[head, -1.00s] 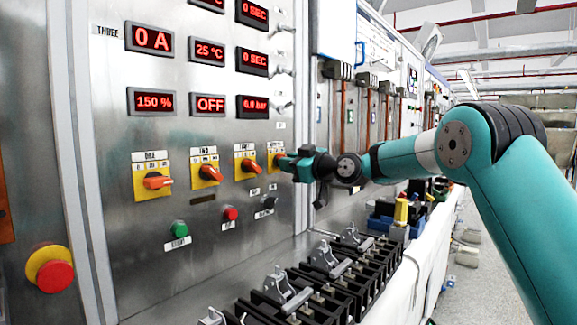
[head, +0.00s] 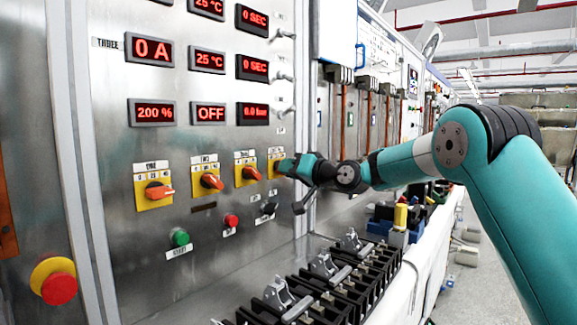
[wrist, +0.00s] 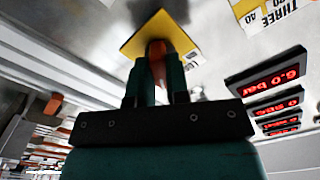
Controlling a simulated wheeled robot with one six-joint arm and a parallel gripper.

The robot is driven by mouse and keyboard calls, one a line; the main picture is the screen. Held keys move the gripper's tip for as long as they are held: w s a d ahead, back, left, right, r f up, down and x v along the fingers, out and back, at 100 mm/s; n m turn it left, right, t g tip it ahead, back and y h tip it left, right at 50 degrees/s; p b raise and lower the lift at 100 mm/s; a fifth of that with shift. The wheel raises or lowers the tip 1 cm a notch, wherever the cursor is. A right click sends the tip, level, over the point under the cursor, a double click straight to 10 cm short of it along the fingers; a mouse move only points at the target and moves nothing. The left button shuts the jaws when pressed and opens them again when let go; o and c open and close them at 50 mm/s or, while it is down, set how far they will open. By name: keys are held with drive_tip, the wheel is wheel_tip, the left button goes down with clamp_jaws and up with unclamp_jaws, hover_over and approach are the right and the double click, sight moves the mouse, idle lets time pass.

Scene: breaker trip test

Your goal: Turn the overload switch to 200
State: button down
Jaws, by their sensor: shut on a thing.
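The rightmost switch on the metal panel has a yellow plate (head: 272,164), which also shows in the wrist view (wrist: 178,17). My gripper (head: 285,166) is at this switch, its wrist rolled over. In the wrist view my gripper (wrist: 153,72) is shut on the orange knob (wrist: 158,56), which sits between the two fingers. The head view hides the knob behind my gripper. The red display (head: 152,112) at the lower left of the readouts reads 200 %. The switch's own label is not readable.
Three more orange-knobbed switches (head: 154,186) stand left of the held one. Below are a green button (head: 180,237), a red button (head: 231,221) and a black knob (head: 268,208). A red emergency button (head: 59,288) is at lower left. Black clamp fixtures (head: 335,275) line the bench.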

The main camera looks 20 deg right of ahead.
drive_tip(key=shift+a+f+m+p, duration=0.15)
drive_tip(key=shift+m+p, duration=0.25)
drive_tip(key=shift+m, duration=0.7)
drive_tip(key=c, duration=1.1)
unclamp_jaws()
drive_tip(key=b+v, duration=0.4)
drive_tip(key=v, duration=1.3)
drive_tip(key=shift+s+d, duration=0.2)
